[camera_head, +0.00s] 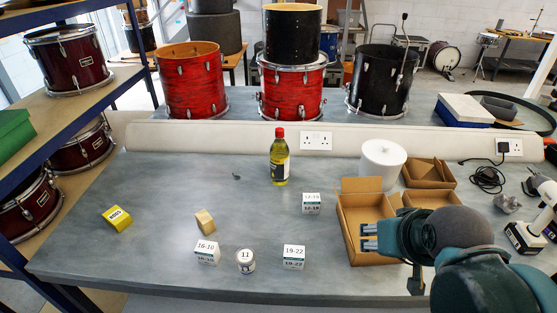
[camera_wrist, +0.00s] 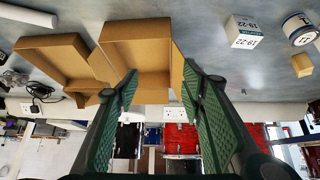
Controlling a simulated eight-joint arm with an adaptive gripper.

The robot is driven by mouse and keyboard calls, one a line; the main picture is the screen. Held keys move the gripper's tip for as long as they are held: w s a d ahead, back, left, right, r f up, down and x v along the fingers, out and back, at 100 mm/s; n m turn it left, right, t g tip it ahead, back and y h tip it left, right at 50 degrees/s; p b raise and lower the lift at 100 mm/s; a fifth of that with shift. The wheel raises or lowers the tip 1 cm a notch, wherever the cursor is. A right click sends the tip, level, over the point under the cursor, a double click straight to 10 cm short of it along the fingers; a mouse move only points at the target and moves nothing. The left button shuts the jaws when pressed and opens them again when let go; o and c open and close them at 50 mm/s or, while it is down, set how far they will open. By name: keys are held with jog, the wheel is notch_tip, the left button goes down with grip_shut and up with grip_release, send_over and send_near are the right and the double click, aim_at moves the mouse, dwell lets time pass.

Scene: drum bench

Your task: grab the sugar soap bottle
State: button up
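A clear bottle (camera_head: 280,162) of yellow liquid with a red cap and dark label stands upright on the grey bench, in front of the white socket strip. Its label is too small to read, and it is the only such bottle I see. My gripper (camera_head: 372,237) is at the right in the head view, over the open cardboard box, to the right of and nearer than the bottle. In the wrist view its green fingers (camera_wrist: 160,85) are spread apart with nothing between them. I cannot make out the bottle in the wrist view.
Open cardboard boxes (camera_head: 357,215) and a white canister (camera_head: 383,160) stand right of the bottle. White numbered boxes (camera_head: 311,204), a tin (camera_head: 245,262), a wooden block (camera_head: 205,221) and a yellow box (camera_head: 117,218) lie in front. The bench left of the bottle is mostly clear.

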jog(key=shift+c, duration=0.4)
jog(key=w+a+r+n+t+h+p, duration=0.1)
jog(key=w+a+r+n+t+h, duration=0.15)
jog(key=w+n, duration=0.85)
jog(key=w+a+r+n+t+h+p, duration=0.1)
jog(key=w+r+n+t, duration=0.35)
jog(key=w, duration=1.05)
jog(key=n+t+y, duration=0.4)
jog(key=n, duration=1.7)
send_near(279, 134)
jog(key=w, duration=0.4)
jog(key=shift+a+m+h+p, duration=0.15)
jog(key=shift+m+h+p, duration=0.1)
jog(key=shift+p, duration=0.1)
jog(key=shift+w, duration=1.25)
